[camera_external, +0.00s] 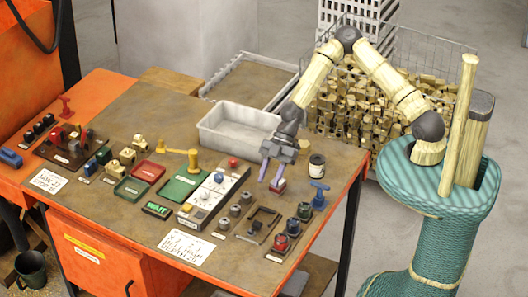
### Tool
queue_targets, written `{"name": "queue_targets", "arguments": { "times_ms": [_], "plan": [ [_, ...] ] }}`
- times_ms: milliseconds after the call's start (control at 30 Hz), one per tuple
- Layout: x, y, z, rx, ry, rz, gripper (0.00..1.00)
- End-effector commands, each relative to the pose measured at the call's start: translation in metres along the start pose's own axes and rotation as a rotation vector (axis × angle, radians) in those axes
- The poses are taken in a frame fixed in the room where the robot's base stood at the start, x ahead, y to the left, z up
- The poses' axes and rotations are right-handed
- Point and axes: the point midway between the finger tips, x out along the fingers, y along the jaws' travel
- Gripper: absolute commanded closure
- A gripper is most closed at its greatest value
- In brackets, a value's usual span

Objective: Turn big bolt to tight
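My gripper (271,171) points down over the right part of the workbench, its two purple fingers apart with a gap between them. A small red piece (278,187) shows just under the right fingertip; I cannot tell whether they touch. I cannot tell for sure which piece is the big bolt, or how tight any bolt is.
A pale tray (238,128) lies behind the gripper.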

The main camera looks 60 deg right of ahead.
Motion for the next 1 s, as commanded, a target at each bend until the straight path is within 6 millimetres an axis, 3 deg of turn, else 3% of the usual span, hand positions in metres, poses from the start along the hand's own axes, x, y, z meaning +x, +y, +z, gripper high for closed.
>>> {"name": "queue_targets", "arguments": {
  "times_ms": [800,1000],
  "plan": [
    [0.135,-0.001,-0.001,-0.001,-0.001,-0.003,0.64],
    [0.154,-0.001,0.0,-0.001,-0.001,-0.002,0.64]
  ]
}}
